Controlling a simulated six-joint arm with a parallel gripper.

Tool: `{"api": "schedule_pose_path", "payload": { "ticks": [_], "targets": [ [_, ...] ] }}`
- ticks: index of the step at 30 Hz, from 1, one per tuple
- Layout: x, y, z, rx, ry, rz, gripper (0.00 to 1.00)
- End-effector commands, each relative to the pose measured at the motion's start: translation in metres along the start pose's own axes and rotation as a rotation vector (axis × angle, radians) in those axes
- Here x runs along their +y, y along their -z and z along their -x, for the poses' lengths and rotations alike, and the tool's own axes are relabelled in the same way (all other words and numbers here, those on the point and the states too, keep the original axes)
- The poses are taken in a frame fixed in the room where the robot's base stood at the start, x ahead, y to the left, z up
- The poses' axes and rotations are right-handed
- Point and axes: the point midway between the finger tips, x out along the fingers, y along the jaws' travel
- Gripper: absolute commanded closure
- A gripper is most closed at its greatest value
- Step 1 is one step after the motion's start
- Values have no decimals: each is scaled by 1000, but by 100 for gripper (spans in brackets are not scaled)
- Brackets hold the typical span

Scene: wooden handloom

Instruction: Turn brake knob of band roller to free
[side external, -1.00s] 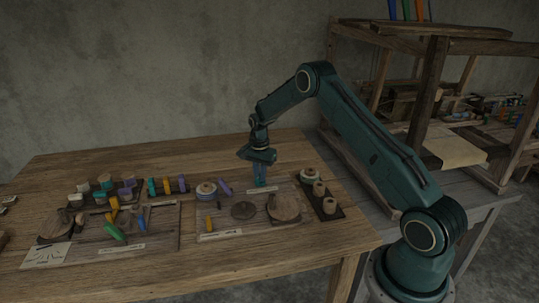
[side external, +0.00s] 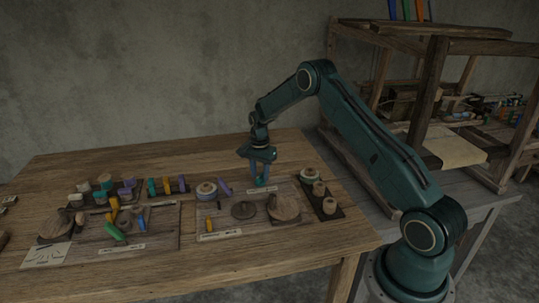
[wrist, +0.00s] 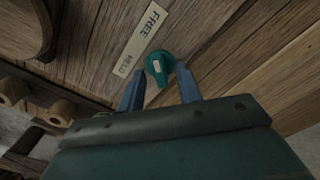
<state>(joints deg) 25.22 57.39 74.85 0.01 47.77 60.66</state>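The brake knob (wrist: 161,66) is round and green with a pale mark on its face. It sits on the wooden table beside a paper strip label (wrist: 141,42) reading FREE at one end and HELD at the other. I cannot tell for sure which word the mark points to. My gripper (wrist: 160,76) is open, with one blue fingertip on each side of the knob and visible gaps between. In the side view my gripper (side external: 262,179) points down over the knob, low above the table.
A dark strip with wooden spools (side external: 319,188) stands to the right of the knob. A round wooden piece (side external: 285,207) lies in front. Several coloured pieces and trays fill the table's left. The table behind the gripper is clear. The loom frame (side external: 432,90) stands at the right.

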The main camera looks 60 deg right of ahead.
Motion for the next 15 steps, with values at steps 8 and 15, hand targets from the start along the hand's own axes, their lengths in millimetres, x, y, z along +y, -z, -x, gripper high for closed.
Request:
{"api": "schedule_pose_path", "payload": {
  "ticks": [8,15],
  "targets": [
    [-1,0,34,2,4,0,65],
    [-1,0,75,3,5,-1,65]
  ]
}}
